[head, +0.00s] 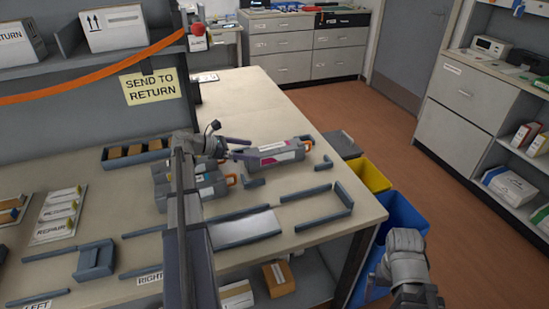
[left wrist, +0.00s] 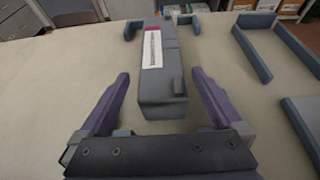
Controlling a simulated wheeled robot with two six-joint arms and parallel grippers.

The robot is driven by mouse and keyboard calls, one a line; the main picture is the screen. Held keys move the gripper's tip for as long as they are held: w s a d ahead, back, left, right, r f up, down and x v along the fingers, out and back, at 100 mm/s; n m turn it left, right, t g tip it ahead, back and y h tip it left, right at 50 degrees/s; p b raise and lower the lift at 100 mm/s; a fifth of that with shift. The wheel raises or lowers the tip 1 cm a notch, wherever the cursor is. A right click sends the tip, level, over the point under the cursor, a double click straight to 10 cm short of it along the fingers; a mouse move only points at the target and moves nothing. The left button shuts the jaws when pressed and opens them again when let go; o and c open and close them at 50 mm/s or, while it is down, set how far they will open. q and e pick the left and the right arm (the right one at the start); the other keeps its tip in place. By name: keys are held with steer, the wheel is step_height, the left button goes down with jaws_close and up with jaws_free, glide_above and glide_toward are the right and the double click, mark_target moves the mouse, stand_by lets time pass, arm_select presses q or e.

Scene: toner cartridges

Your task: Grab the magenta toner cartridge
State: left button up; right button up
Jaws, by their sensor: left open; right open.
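The magenta toner cartridge (head: 268,158) is a long grey box with a white and magenta label and an orange end piece. It lies on the bench. In the left wrist view the cartridge (left wrist: 160,88) points away from me, its near end between my fingers. My left gripper (head: 238,148) is open at the cartridge's left end; in the left wrist view the gripper (left wrist: 160,76) has a finger on each side, with gaps visible. My right gripper (head: 373,279) is open and empty, beyond the bench's right edge.
Other grey cartridges (head: 207,187) lie just left, partly behind my arm. Low grey rails (head: 306,194) stand in front, and a bracket (head: 253,182) sits close to the magenta cartridge. Yellow (head: 372,174) and blue (head: 402,212) bins stand past the bench's right edge.

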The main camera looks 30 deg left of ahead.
mark_target(261, 151)
arm_select(q)
steer(key=shift+b+x, duration=1.2)
steer(key=shift+x, duration=2.4)
steer(key=shift+c, duration=0.2)
jaws_close()
steer(key=shift+r, duration=0.1)
